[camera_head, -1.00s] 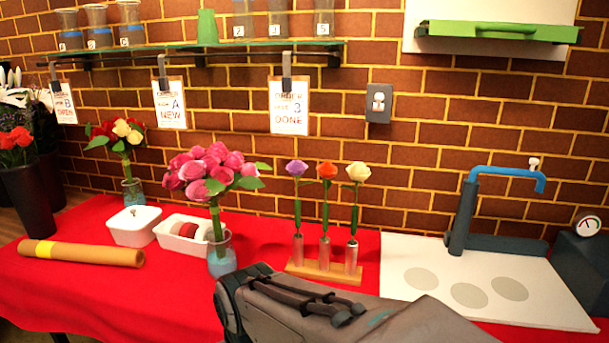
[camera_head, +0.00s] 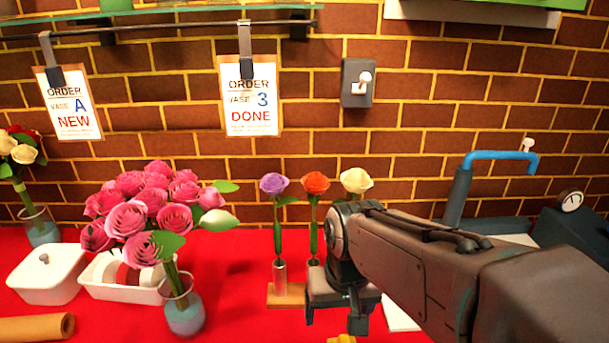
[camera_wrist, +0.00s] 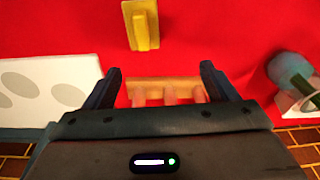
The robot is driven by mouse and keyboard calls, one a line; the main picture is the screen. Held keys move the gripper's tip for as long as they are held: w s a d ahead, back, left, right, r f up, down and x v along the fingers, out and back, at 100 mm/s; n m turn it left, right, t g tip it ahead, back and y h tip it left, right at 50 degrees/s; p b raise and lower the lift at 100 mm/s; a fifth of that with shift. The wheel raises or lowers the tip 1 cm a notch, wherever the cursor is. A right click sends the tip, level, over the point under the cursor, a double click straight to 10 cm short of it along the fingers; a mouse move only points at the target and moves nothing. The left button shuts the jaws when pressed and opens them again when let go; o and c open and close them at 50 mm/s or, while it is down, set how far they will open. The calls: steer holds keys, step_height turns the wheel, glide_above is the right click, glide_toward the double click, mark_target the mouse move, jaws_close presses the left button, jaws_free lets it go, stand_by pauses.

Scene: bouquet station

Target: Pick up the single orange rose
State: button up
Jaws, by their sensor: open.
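The orange rose (camera_head: 314,183) stands upright on a green stem in the middle tube of a small wooden rack (camera_head: 284,297). A purple rose (camera_head: 274,184) stands left of it and a cream rose (camera_head: 355,181) right of it. My gripper (camera_head: 337,318) is open and points down in front of the rack, hiding its right part. In the wrist view, the rack (camera_wrist: 163,83) shows between my gripper's spread fingers (camera_wrist: 161,80), with nothing held. The rose heads are not visible in the wrist view.
A vase of pink roses (camera_head: 185,312) stands left of the rack, beside a white open box (camera_head: 118,280) and a lidded white box (camera_head: 47,272). A yellow object (camera_wrist: 143,25) lies in front of the rack. A white board (camera_wrist: 50,90) lies right of the rack in the head view.

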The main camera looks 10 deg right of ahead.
steer(key=w+r+m+p, duration=0.5)
steer(key=w+r+p, duration=0.35)
steer(key=r, duration=0.65)
step_height(320, 180, up, 10)
steer(key=m+g+p, duration=0.2)
steer(key=m+p, duration=0.3)
steer(key=p, duration=0.3)
glide_above(317, 172)
steer(key=shift+s+r, duration=0.2)
steer(key=shift+s, duration=0.05)
steer(key=shift+w+r+m, duration=0.1)
steer(key=shift+w+m, duration=0.15)
steer(key=shift+m, duration=0.15)
step_height(317, 172, down, 8)
steer(key=shift+f, duration=0.2)
steer(key=shift+a+f+p, duration=0.1)
steer(key=shift+f+p, duration=0.85)
steer(key=shift+f, duration=1.7)
steer(key=c, duration=1)
